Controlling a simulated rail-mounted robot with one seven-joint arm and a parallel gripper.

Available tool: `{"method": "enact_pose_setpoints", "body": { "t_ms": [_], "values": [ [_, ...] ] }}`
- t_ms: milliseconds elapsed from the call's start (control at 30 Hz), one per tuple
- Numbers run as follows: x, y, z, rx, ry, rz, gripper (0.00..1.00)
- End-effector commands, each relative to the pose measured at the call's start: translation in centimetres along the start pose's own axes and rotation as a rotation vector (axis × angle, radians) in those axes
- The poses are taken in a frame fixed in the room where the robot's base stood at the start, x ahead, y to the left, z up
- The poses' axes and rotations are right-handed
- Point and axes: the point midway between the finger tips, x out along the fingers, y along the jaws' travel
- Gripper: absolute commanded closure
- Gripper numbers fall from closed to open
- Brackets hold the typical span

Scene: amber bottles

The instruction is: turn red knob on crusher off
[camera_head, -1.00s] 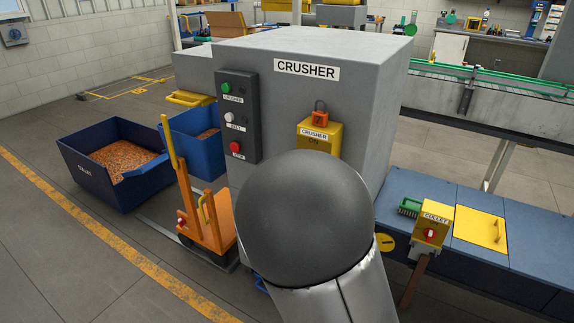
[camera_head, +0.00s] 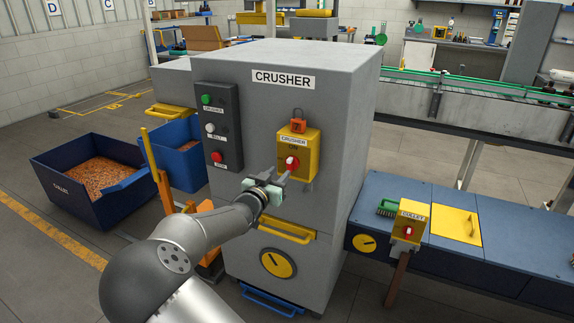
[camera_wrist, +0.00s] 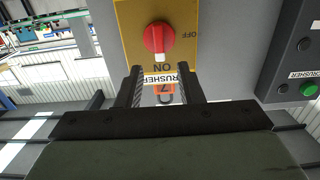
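The crusher's red knob (camera_head: 292,162) sits on a yellow switch box (camera_head: 311,160) on the grey crusher's front. In the wrist view the knob (camera_wrist: 155,38) shows its white pointer aimed at the ON label, and OFF is printed at the right. That view is upside down to the head view. My gripper (camera_head: 283,178) is just in front of the knob. In the wrist view my gripper (camera_wrist: 162,78) has its two fingers apart with nothing gripped. The knob appears beyond the fingertips, and I cannot tell whether they touch the box.
An orange padlock (camera_head: 298,125) is on top of the switch box. A dark button panel (camera_head: 217,127) is at left. A second switch box labelled CULLET (camera_head: 409,222) stands at right. A yellow handle (camera_head: 287,232) is below my gripper. Blue bins (camera_head: 88,180) stand at left.

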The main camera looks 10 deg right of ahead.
Motion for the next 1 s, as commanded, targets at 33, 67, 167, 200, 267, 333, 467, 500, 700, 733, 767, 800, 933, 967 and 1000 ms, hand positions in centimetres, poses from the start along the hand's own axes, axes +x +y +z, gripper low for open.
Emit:
{"method": "enact_pose_setpoints", "body": {
  "t_ms": [33, 67, 167, 200, 267, 333, 467, 500, 700, 733, 767, 800, 933, 967, 1000],
  "values": [
    [1.2, 0.1, 0.0, -0.002, 0.001, 0.003, 0.66],
    [1.9, 0.1, -0.1, -0.002, 0.001, 0.003, 0.66],
    [3.7, 0.1, -0.1, -0.003, 0.001, 0.001, 0.66],
    [4.3, 0.1, -0.1, -0.002, 0.001, 0.002, 0.66],
    [5.1, 0.0, -0.1, -0.001, 0.001, 0.001, 0.66],
    [5.8, 0.1, -0.1, -0.001, 0.0, 0.001, 0.66],
    [6.5, 0.0, 0.0, -0.001, 0.0, 0.0, 0.66],
    [6.6, 0.0, 0.0, -0.001, -0.001, 0.0, 0.66],
    [6.6, 0.0, 0.0, -0.001, -0.001, 0.0, 0.66],
    [6.6, 0.0, 0.0, 0.0, -0.001, 0.0, 0.66],
    [6.6, 0.0, 0.0, -0.001, -0.001, 0.0, 0.69],
    [6.6, 0.0, 0.0, 0.0, -0.001, 0.0, 0.8],
    [6.6, 0.0, 0.0, 0.0, -0.001, 0.0, 1.0],
    [6.6, 0.0, 0.0, 0.0, -0.001, 0.0, 1.0],
    [6.6, 0.0, 0.0, 0.0, -0.001, 0.0, 1.0]
  ]
}}
